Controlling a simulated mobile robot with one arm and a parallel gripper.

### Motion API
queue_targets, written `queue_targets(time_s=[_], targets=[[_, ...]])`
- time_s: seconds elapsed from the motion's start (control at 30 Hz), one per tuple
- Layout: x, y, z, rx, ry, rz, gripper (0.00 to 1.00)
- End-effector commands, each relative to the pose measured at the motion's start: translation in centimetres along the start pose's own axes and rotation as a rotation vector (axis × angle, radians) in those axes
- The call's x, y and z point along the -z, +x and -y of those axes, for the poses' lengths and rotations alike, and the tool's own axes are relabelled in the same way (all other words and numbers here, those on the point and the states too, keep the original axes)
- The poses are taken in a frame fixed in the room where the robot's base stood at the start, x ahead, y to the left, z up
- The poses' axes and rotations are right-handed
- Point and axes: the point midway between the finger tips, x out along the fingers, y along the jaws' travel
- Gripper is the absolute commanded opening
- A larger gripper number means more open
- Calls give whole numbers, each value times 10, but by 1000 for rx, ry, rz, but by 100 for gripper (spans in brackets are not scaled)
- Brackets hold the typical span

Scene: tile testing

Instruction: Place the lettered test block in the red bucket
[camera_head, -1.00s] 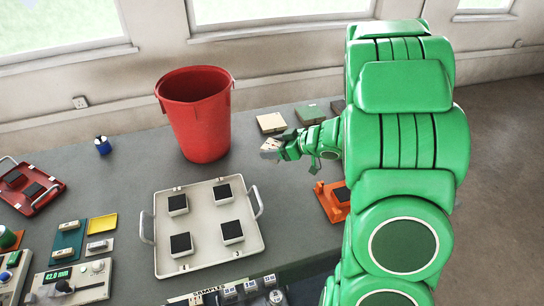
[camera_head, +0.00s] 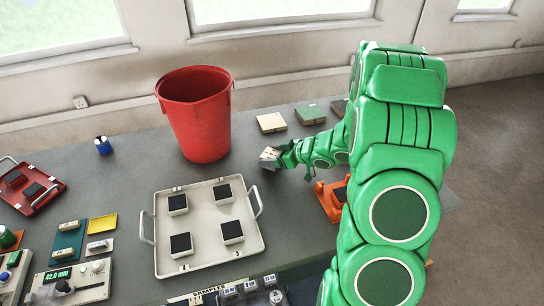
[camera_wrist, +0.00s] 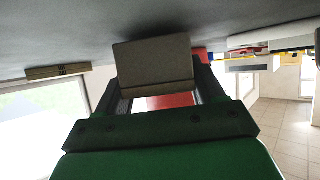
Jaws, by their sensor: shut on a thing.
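My gripper (camera_head: 273,155) is shut on a small block (camera_head: 268,152), pale in the head view, just right of the red bucket (camera_head: 200,125) and below its rim level. In the wrist view the block (camera_wrist: 155,62) is grey-brown and sits between my two fingers (camera_wrist: 160,95). No letter can be read on it. The bucket stands upright and open on the grey table; its inner floor is hidden. Red, likely the bucket, shows between the fingers in the wrist view.
A beige block (camera_head: 271,122) and a green-topped block (camera_head: 310,114) lie behind my gripper. A white tray (camera_head: 207,255) with several dark-topped blocks lies in front of the bucket. An orange fixture (camera_head: 326,203) is at the right. A blue-and-white container (camera_head: 103,145) stands left of the bucket.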

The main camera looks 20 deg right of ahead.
Motion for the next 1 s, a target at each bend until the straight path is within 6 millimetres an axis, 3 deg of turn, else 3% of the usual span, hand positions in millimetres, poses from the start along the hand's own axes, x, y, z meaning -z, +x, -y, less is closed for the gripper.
queue_targets(time_s=[0.43, 0.47, 0.6, 1.0], targets=[[-5, 2, 0, 0, 0, 1, 22], [-4, 2, 0, 0, 0, 1, 73], [-4, 2, 0, 0, 0, 1, 94], [-1, -1, 0, -2, -1, 1, 94]])
